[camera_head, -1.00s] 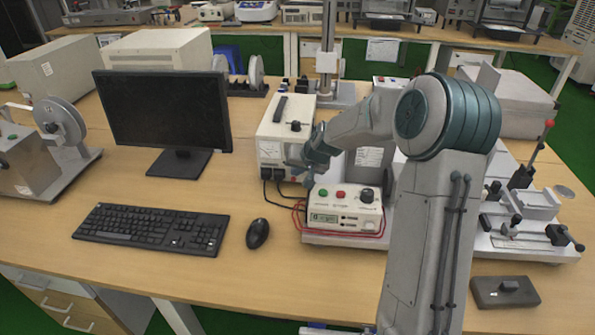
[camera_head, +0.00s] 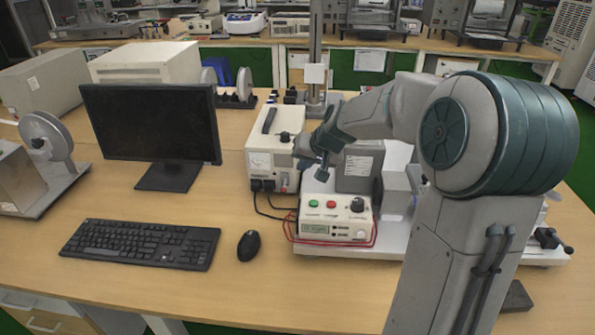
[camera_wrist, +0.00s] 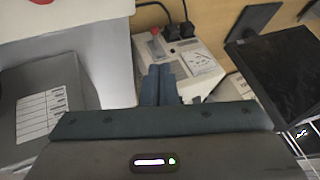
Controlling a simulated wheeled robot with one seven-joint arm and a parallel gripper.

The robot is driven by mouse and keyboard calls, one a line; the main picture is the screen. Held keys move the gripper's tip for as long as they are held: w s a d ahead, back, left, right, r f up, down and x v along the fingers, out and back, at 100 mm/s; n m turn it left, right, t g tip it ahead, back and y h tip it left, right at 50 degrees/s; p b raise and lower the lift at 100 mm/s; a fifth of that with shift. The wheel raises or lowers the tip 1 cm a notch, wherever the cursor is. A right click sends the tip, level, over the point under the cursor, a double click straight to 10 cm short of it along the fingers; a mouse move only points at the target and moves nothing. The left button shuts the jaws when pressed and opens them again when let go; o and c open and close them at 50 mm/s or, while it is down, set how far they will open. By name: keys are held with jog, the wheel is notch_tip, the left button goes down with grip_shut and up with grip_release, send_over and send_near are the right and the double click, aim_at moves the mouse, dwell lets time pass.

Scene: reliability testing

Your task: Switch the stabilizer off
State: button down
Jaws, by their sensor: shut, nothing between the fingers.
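The stabilizer appears to be the white box (camera_head: 259,143) with a needle meter, a black top handle and a black top knob, standing right of the monitor. In the wrist view the box (camera_wrist: 205,88) lies beyond my fingers, with its meter and black plugs in sight. A small red part (camera_wrist: 155,31), possibly its switch, shows near the plugs. My gripper (camera_head: 321,172) is just right of the box in the head view, above the small tester. Its fingers (camera_wrist: 160,72) are together and empty, and cover part of the box in the wrist view. I cannot tell the switch position.
A small tester (camera_head: 333,226) with green and red buttons and red leads stands in front of my gripper. A grey block (camera_head: 358,168) is at the right. The monitor (camera_head: 150,122), keyboard (camera_head: 137,243) and mouse (camera_head: 251,245) are to the left. Bare table lies in front.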

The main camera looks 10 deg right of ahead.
jog(key=shift+v, duration=0.8)
jog(key=s+r+n+g+h+p, duration=0.1)
jog(key=s+r+p, duration=0.1)
jog(key=s, duration=1.2)
jog(key=s+a+r+n+g+h+p, duration=0.1)
jog(key=s+g+h+p, duration=0.1)
jog(key=s, duration=1.3)
jog(key=shift+a+r+p, duration=0.15)
jog(key=shift+r+p, duration=0.25)
jog(key=shift+p, duration=0.25)
jog(key=shift+s, duration=0.1)
